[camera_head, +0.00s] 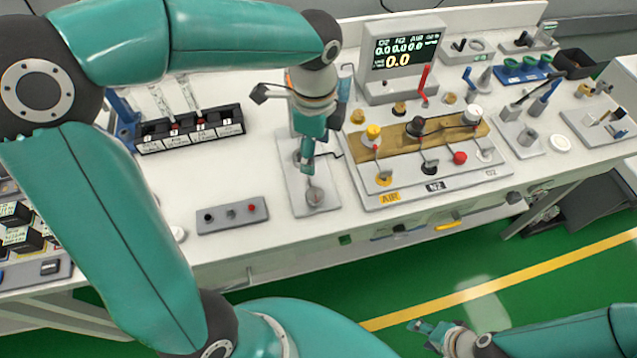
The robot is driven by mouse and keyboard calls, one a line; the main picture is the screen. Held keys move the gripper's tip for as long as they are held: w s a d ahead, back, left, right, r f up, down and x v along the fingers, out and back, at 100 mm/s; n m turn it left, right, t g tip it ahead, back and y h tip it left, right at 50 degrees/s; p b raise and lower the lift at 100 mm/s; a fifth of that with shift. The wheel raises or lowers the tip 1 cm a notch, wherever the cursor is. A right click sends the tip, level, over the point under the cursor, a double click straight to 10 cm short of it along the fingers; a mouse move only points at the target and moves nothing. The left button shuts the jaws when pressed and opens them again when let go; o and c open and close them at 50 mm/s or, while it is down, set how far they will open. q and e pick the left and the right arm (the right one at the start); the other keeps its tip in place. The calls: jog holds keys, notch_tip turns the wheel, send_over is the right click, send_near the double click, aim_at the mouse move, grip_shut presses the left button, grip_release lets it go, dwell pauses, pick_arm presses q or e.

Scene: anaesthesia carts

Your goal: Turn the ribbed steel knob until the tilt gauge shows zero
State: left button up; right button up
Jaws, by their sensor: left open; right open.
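A grey plate (288,190) lies on the white bench, left of the gas panel. A small round steel part (314,196) sits near the plate's front end; I cannot make out ribs, so I cannot tell whether it is the ribbed knob. My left gripper (307,160) points down over this plate, open, its lower end just behind the steel part. Contact cannot be told. The gripper hides the plate's back half. I cannot pick out a tilt gauge or its reading. My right gripper (432,334) is open and empty, low in front of the bench above the green floor.
The gas panel (400,193) carries yellow, black, white and red knobs. Behind it a display (400,50) reads 0.0. A black rack (190,130) with syringes stands left. A grey button box (232,214) lies at the front edge. Bench between rack and plate is clear.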

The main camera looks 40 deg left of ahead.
aim_at(315, 194)
pick_arm(q)
notch_tip(315, 194, down, 16)
jog(key=shift+r, duration=0.15)
dwell(0.3)
jog(key=c, duration=1.1)
